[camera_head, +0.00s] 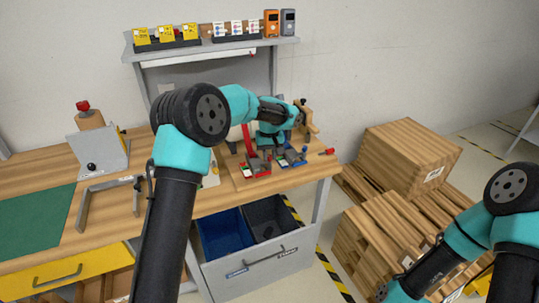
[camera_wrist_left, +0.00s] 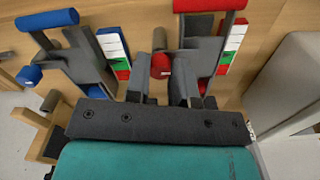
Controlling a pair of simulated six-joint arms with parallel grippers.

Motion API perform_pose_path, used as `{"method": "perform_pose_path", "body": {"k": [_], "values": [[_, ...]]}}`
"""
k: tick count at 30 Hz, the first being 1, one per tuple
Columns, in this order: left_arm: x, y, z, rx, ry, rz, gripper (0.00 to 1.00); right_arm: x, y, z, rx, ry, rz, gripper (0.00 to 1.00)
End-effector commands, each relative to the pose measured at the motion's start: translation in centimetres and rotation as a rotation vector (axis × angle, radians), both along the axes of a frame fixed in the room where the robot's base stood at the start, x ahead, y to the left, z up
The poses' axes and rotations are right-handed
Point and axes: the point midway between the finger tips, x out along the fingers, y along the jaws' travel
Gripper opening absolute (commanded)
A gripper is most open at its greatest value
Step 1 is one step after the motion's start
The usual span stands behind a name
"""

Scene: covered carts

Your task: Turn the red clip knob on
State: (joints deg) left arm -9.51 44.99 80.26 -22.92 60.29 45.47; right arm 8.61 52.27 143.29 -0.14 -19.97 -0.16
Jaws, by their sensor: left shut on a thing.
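The red clip (camera_wrist_left: 205,45) is fixed to the wooden bench, with a red handle bar at the top of the left wrist view and a white, green and red strip beside it. Its red knob (camera_wrist_left: 160,66) sits between the two dark fingers of my left gripper (camera_wrist_left: 162,84), which are shut on it. In the head view, the red clip (camera_head: 255,168) is on the right part of the bench, directly below my left gripper (camera_head: 266,150). The knob cannot be made out there. My right arm enters at the lower right, but its gripper is out of frame.
A blue clip (camera_wrist_left: 85,52) with a blue knob (camera_wrist_left: 29,76) stands beside the red one. A grey stand with a red knob (camera_head: 83,106) is at the left. Wooden crates (camera_head: 405,155) fill the floor to the right. A shelf (camera_head: 210,45) hangs behind.

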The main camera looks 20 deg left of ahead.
Motion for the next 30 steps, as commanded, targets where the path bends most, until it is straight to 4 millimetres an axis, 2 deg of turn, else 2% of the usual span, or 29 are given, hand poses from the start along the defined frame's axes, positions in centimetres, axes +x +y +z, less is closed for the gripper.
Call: {"method": "perform_pose_path", "body": {"k": [4,5,12,23,30], "values": [[0.0,0.0,0.1,-0.001,-0.001,-0.001,0.0,0.0,0.0,0.0,0.0,0.0,0.0,0.0],[0.0,0.0,0.1,-0.001,-0.001,-0.001,0.25,0.0,0.0,0.0,0.0,0.0,0.0,0.0],[0.0,0.0,0.0,0.0,-0.001,-0.002,0.48,0.0,0.0,0.0,0.0,0.0,0.0,0.0],[0.0,0.0,0.5,0.0,-0.002,-0.002,0.48,0.0,0.0,0.0,0.0,0.0,0.0,0.0],[0.0,0.0,3.3,-0.001,-0.004,-0.002,0.48,0.0,0.0,0.0,0.0,0.0,0.0,0.0]]}}
